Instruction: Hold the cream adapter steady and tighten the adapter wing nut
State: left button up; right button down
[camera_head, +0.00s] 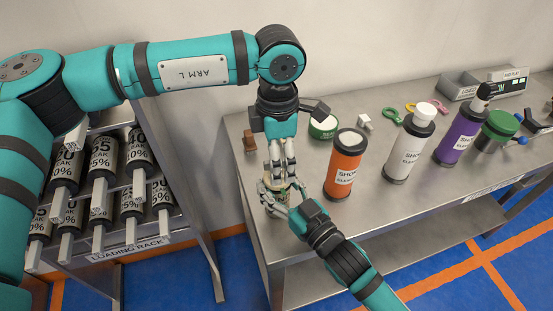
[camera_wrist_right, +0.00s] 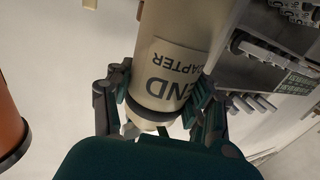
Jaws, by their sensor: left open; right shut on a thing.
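The cream adapter (camera_head: 273,185) stands near the front left of the steel bench, largely covered by my grippers in the head view. In the right wrist view the cream adapter (camera_wrist_right: 172,40) fills the space between the fingers, its printed label upside down. My right gripper (camera_head: 283,198) is shut on its side; the fingers also show in the right wrist view (camera_wrist_right: 163,100). My left gripper (camera_head: 281,174) points down from above, open, with its fingertips at the adapter's top. The wing nut cannot be made out; the left fingers cover that area.
An orange canister (camera_head: 345,165), a white canister (camera_head: 409,145) and a purple canister (camera_head: 461,130) stand to the right. A green-rimmed tub (camera_head: 323,127) and a small brown object (camera_head: 249,141) are behind. A loading rack (camera_head: 130,247) stands left, across a gap.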

pick_arm(q)
jog(key=shift+r, duration=3)
notch_tip(320, 180, up, 12)
pick_arm(e)
jog(key=shift+c, duration=2)
grip_release()
jog(key=v, duration=1.2)
pick_arm(q)
jog(key=shift+d+f, duration=0.1)
pick_arm(e)
jog(key=shift+s, duration=0.1)
